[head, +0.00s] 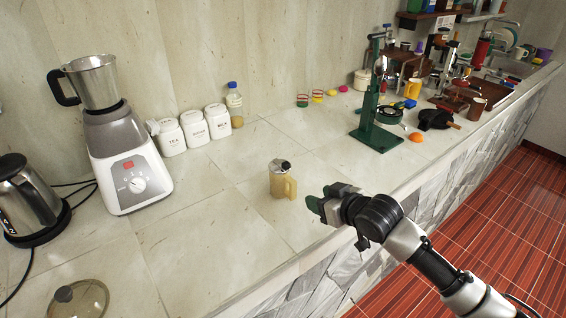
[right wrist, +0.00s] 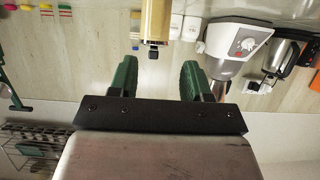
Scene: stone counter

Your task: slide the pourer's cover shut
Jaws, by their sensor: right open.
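The pourer (head: 283,184) is a small amber jug with a handle on its right and a dark and metallic top. It stands upright on the stone counter, near the middle of the head view. In the right wrist view the pourer (right wrist: 155,22) shows beyond the fingers, with a dark tab at its end. My right gripper (head: 318,207) has green fingers and is just right of the pourer, apart from it. In the right wrist view my right gripper (right wrist: 155,80) is open with nothing between its fingers. I cannot tell how far the cover is open. My left gripper is out of view.
A blender (head: 125,160), white canisters (head: 194,128) and a kettle (head: 28,200) stand at the left and back. A glass lid (head: 78,300) lies at the front left. A green press (head: 372,115) stands at the right. The counter around the pourer is clear.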

